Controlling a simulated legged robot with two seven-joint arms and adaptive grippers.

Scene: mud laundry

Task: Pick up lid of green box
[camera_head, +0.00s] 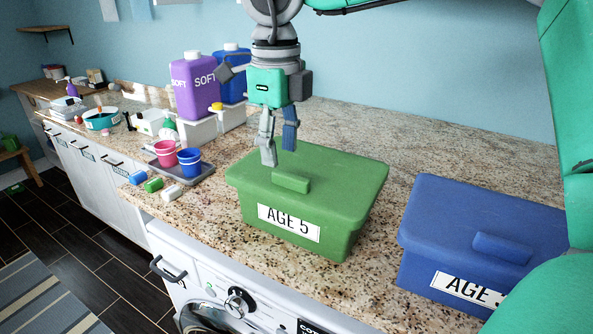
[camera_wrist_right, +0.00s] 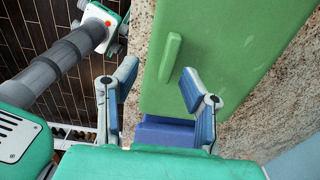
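The green box (camera_head: 346,232) stands on the granite counter, labelled "AGE 5". Its green lid (camera_head: 345,182) is on it, with a raised bar handle (camera_head: 290,182) on top. My right gripper (camera_head: 279,156) hangs over the lid, pointing down, just behind and above the handle in the head view. In the right wrist view, my right gripper (camera_wrist_right: 159,80) has its fingers spread apart with nothing between them. The handle (camera_wrist_right: 170,58) shows ahead of the fingertips, and the lid (camera_wrist_right: 220,45) fills the upper middle. My left gripper is not in view.
A blue box (camera_head: 420,258) stands to the right of the green box. To its left are a tray (camera_head: 188,177) with a pink cup (camera_head: 166,153) and blue cup (camera_head: 189,161). Purple (camera_head: 194,90) and blue (camera_head: 234,88) bottles stand behind. The counter behind the green box is clear.

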